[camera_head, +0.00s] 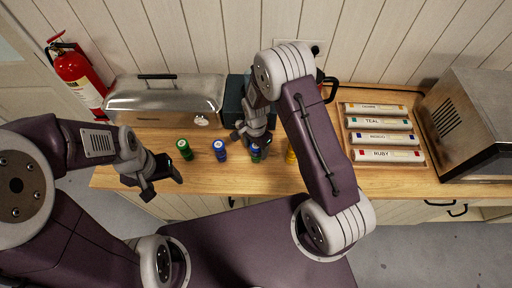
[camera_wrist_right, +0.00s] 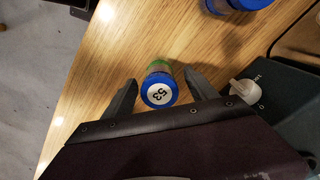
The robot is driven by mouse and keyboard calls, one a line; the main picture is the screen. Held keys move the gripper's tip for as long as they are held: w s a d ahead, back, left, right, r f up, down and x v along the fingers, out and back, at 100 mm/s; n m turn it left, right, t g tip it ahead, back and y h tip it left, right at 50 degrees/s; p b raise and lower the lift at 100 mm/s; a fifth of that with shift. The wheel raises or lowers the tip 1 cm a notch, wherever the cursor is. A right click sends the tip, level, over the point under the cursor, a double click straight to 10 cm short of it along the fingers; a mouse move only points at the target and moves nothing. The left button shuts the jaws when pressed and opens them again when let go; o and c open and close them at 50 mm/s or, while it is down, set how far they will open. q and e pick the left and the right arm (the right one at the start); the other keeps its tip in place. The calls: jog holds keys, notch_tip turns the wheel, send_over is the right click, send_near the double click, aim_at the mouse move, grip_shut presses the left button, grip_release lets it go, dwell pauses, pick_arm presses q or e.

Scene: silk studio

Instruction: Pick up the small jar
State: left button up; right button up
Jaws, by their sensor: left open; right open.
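Several small jars stand in a row on the wooden counter (camera_head: 130,178): a green one (camera_head: 184,149), a blue one (camera_head: 219,150), a blue-lidded one with a green body (camera_head: 256,152) and a yellow one (camera_head: 291,156), partly hidden by my arm. My right gripper (camera_head: 252,146) is open over the blue-lidded jar. In the right wrist view this jar (camera_wrist_right: 160,92), its lid marked 53, lies between the spread fingers (camera_wrist_right: 160,80), with gaps at its sides. My left gripper (camera_head: 163,182) is open and empty by the counter's front edge.
A dark box (camera_head: 235,98) stands behind the jars, close to my right gripper. A metal case (camera_head: 165,95) is at the back left. A rack of labelled trays (camera_head: 385,133) and a steel appliance (camera_head: 475,120) are on the right. Another blue jar (camera_wrist_right: 236,4) shows in the wrist view.

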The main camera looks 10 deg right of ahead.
jog(key=shift+a, duration=0.1)
jog(key=c, duration=0.6)
grip_shut()
jog(key=shift+r, duration=0.1)
